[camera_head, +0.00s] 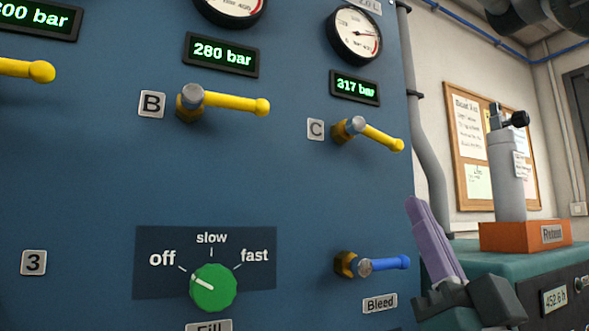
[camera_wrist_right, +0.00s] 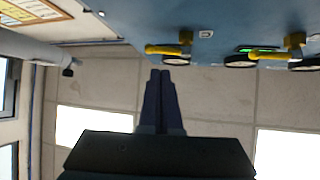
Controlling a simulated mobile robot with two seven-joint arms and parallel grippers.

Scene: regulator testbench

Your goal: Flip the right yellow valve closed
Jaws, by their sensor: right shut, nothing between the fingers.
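The right yellow valve (camera_head: 380,137), beside the "C" label, has its handle pointing right and slightly down from a brass body with a silver cap. It also shows in the right wrist view (camera_wrist_right: 163,49), just above the fingertips in that picture. My right gripper (camera_head: 415,205) has purple fingers pressed together and is empty. In the head view it stands below and slightly right of valve C's handle tip, with a visible gap. In the right wrist view its fingertips (camera_wrist_right: 160,73) point towards the panel area. My left gripper is not in view.
Valve B (camera_head: 225,104) and another yellow handle (camera_head: 28,69) lie to the left. A blue bleed valve (camera_head: 385,264) sits below C, close to my right gripper. A green knob (camera_head: 213,287) is lower left. A grey pipe (camera_head: 426,140) runs along the panel's right edge.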

